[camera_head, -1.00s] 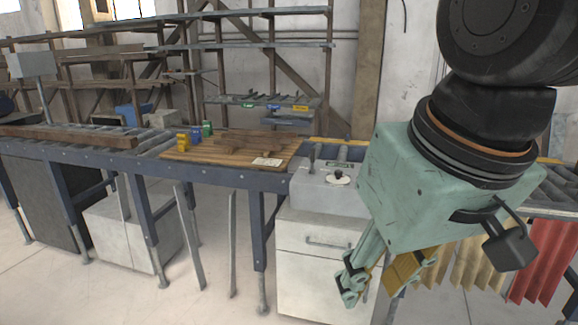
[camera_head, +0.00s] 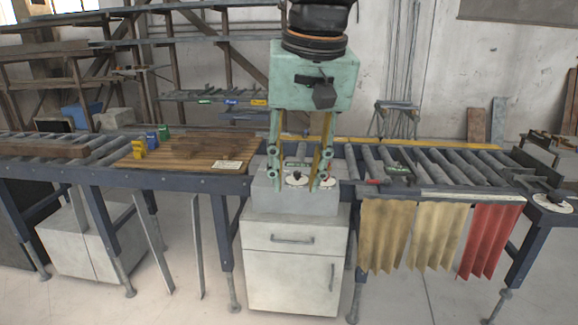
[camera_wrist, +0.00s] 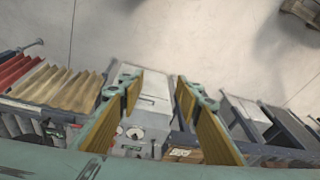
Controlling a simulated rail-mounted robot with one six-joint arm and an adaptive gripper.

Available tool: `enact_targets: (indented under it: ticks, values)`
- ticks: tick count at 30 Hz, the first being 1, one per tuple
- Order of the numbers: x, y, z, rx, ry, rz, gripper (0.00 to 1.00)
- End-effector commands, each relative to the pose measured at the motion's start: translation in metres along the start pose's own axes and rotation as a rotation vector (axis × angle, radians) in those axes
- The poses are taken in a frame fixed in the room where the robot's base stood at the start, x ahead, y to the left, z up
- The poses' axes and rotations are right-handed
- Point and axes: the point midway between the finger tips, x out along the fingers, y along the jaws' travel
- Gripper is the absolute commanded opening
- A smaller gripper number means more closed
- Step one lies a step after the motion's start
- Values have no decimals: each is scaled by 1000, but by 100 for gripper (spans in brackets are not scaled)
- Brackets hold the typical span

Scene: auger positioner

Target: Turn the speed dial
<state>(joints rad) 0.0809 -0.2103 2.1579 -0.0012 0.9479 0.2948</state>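A grey control box (camera_head: 263,199) stands on a white cabinet at the front edge of the conveyor bench. On its top are two white round dial plates with dark pointers, a left dial (camera_head: 297,180) and a right dial (camera_head: 329,181). Dial plates also show in the wrist view (camera_wrist: 135,132). I cannot read which one is the speed dial. My gripper (camera_head: 294,188) points down over the box, open and empty, its fingers spread around the left dial in the head view. Whether they touch the box cannot be told. The wrist view shows both yellow-padded fingers (camera_wrist: 160,80) apart.
A wooden board (camera_head: 190,152) with small yellow, blue and green blocks lies to the left. Rollers (camera_head: 440,165) run to the right. Tan and red strip curtains (camera_head: 432,235) hang below. The white cabinet (camera_head: 292,265) stands under the box.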

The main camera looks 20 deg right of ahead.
Motion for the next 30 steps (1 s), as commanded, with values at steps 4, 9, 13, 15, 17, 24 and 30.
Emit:
enact_targets:
  ticks: [4,9,13,15,17,24,30]
  values:
    - [-4,-4,-33,51,-14,7,32]
    - [-5,-7,-69,110,-27,15,32]
    - [-3,-10,-96,155,-37,22,32]
    - [-2,-10,-110,178,-43,26,32]
    - [0,-11,-122,200,-47,29,32]
    - [7,-12,-170,283,-65,42,32]
    - [17,-10,-209,352,-79,53,32]
